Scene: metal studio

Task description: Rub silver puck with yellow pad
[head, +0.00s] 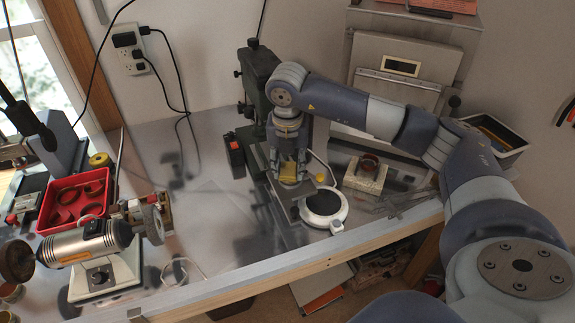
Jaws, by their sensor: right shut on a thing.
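My right gripper (288,160) points down over the machine on the bench, its fingers close together on a small yellow pad (288,172). A silvery round shape, which looks like the silver puck (290,184), shows just under the pad and is mostly hidden by the pad and fingers. The pad is at or just above the puck; I cannot tell whether they touch. My left gripper is not in view.
A white round dish with a dark centre (334,218) stands just in front and right. A green drill press (258,70) rises behind. A bench grinder (95,240) and a red bin (75,200) stand left. The bench (215,215) between is fairly clear.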

